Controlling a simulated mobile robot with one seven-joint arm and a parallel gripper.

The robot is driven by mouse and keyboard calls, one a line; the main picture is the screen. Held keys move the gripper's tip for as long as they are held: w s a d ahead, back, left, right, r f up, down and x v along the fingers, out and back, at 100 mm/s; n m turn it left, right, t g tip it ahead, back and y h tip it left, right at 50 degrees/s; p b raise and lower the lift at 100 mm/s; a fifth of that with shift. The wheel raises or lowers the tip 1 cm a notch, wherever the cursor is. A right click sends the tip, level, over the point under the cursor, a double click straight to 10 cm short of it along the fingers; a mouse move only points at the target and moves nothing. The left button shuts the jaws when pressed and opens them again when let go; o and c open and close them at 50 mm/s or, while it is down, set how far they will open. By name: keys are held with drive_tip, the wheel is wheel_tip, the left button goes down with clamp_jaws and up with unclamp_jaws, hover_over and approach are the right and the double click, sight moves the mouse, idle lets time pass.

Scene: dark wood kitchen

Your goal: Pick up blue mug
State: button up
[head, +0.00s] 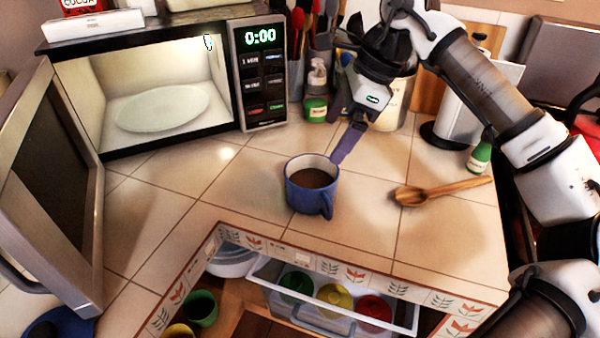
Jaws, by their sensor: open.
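The blue mug (304,197) stands upright on the tiled counter (240,185), right of the microwave's front. It holds a dark brown liquid, and its handle faces the front right. My gripper (341,138) is open and empty, pointing down just behind and to the right of the mug. One finger reaches down close to the mug's back rim; I cannot tell whether it touches. The other finger is partly hidden by the gripper body.
A microwave (255,75) stands at the left with its door (55,180) swung wide open and a plate (162,108) inside. A wooden spoon (440,190) lies right of the mug. Bottles and utensils stand behind. An open drawer (335,300) with coloured bowls is below the counter edge.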

drive_tip(key=p, duration=0.1)
hover_over(309, 180)
drive_tip(key=s+d, duration=0.2)
drive_tip(key=s, duration=0.3)
drive_tip(key=f, duration=0.7)
drive_tip(key=shift+w+f, duration=0.25)
drive_tip(key=shift+f, duration=0.15)
drive_tip(key=shift+p+x, duration=0.85)
drive_tip(key=shift+x, duration=1.85)
drive_tip(key=shift+w, duration=0.15)
drive_tip(key=c, duration=0.9)
